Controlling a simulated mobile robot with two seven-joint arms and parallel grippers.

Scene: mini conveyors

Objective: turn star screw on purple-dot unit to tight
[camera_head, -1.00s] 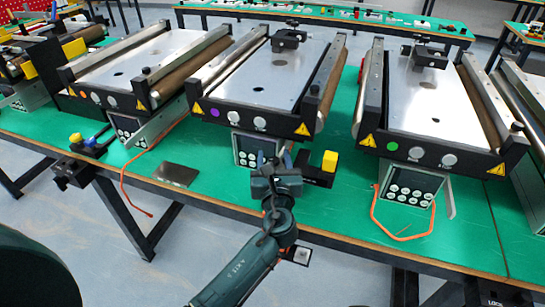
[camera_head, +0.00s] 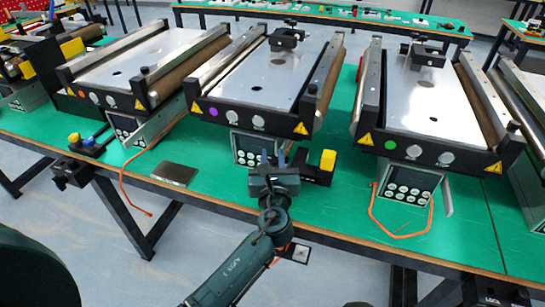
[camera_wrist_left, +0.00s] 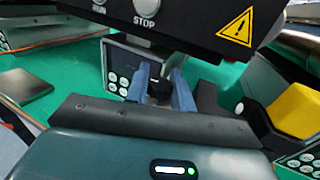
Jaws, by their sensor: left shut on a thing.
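The purple-dot unit (camera_head: 255,118) is the middle conveyor, with a purple dot at the left of its black front panel. My left gripper (camera_head: 273,157) is under that panel, in front of the keypad box. In the left wrist view, the blue fingers (camera_wrist_left: 161,76) stand on either side of a small black star screw (camera_wrist_left: 160,89) and are shut on it. The screw is mostly hidden by the fingers and gripper body, so its turn angle cannot be read. The panel's STOP button (camera_wrist_left: 146,6) shows above. My right gripper is not in view.
A black block with a yellow top (camera_head: 328,162) stands close to the right of my left gripper. A green-dot unit (camera_head: 430,152) is to the right and an orange-dot unit (camera_head: 105,98) to the left. A dark metal plate (camera_head: 174,173) lies on the green table.

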